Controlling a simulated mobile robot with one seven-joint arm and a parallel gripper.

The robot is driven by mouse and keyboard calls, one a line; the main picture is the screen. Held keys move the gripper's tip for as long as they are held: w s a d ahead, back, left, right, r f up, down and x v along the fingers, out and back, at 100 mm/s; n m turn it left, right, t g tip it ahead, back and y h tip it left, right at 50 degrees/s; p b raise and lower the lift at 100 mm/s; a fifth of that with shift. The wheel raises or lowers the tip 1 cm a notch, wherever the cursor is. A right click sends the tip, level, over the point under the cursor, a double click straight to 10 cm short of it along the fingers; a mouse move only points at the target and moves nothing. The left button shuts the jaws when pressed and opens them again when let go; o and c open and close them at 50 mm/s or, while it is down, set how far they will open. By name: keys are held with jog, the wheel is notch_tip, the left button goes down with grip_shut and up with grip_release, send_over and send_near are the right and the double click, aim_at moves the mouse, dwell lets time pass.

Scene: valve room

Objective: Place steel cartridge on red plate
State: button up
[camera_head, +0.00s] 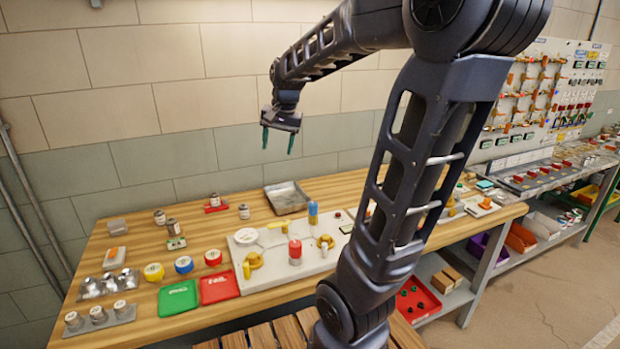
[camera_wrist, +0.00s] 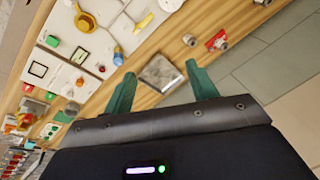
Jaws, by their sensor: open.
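The red plate (camera_head: 219,287) lies flat and empty near the table's front edge, right of a green plate (camera_head: 178,298). Several small steel-coloured cylinders stand on the table. One stands alone (camera_head: 244,211) left of the metal tray, and another (camera_head: 215,199) is at a red holder. More stand farther left (camera_head: 160,217) and in a grey rack (camera_head: 98,315) at the front left. I cannot tell which is the steel cartridge. My gripper (camera_head: 278,141) is open and empty, high above the back of the table. Its green fingers also show in the wrist view (camera_wrist: 162,88).
A metal tray (camera_head: 287,197) lies below my gripper. A pale board (camera_head: 297,249) with red and blue cylinders and yellow parts fills the middle. Yellow, blue and red round pieces stand behind the plates. The wall is close behind the table.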

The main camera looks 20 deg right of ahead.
jog(key=s+d+f+n+t, duration=0.1)
jog(key=s+n, duration=0.1)
jog(key=s, duration=0.7)
jog(key=s+d+f+n+t+h, duration=0.1)
jog(key=s+f+n, duration=0.1)
jog(key=s, duration=0.7)
jog(key=shift+d+f+n, duration=0.2)
jog(key=shift+d+n, duration=0.15)
jog(key=shift+n, duration=0.45)
